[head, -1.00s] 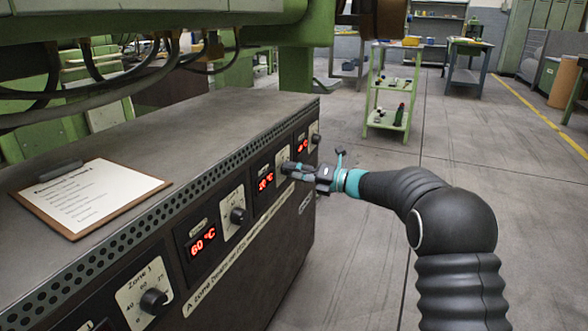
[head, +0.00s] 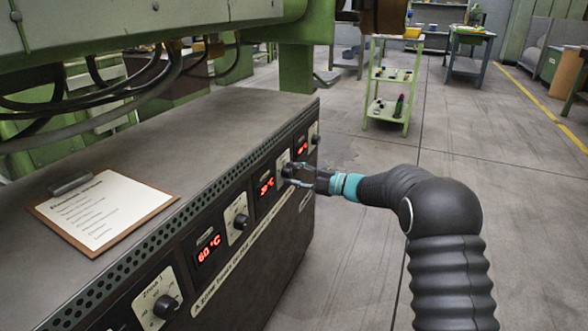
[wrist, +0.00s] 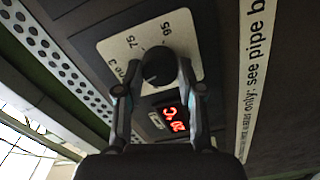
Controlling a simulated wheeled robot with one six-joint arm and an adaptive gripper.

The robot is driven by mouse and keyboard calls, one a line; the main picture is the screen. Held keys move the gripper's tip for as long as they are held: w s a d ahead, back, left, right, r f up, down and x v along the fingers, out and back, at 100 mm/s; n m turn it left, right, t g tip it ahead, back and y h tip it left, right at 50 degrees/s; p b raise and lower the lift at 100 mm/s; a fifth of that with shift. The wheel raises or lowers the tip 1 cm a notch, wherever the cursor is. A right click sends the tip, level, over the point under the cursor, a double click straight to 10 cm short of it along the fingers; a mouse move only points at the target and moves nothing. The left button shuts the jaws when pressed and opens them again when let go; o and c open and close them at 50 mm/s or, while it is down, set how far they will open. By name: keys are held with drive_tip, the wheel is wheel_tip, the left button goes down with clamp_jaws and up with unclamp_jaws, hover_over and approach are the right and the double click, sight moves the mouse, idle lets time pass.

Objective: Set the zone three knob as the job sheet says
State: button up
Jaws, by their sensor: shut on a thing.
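The black zone three knob (wrist: 158,66) sits on a cream dial plate (wrist: 112,50) marked "75" and "95", with part of a "Zone 3" label showing. In the wrist view my gripper (wrist: 158,76) has one finger on each side of the knob and is shut on it. In the head view my gripper (head: 291,173) is at the cabinet front and hides most of that knob. A red display (wrist: 172,118) is beside the dial; its digits are hard to read. The job sheet (head: 100,212) lies on a clipboard on the cabinet top; its lines are too small to read.
The zone one knob (head: 166,306), another knob (head: 240,222) and a "60 °C" display (head: 208,249) are nearer along the cabinet front. A far knob (head: 315,140) is past my gripper. A green trolley (head: 392,88) stands behind. The floor to the right is clear.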

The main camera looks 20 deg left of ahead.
drive_tip(key=shift+r+m+p, duration=0.1)
drive_tip(key=shift+m+p, duration=0.5)
drive_tip(key=shift+m, duration=0.4)
drive_tip(key=o, duration=1.1)
drive_tip(key=shift+o, duration=0.2)
drive_tip(key=shift+d, duration=0.15)
drive_tip(key=d, duration=1.1)
drive_tip(key=shift+s+d, duration=0.35)
drive_tip(key=shift+s, duration=0.05)
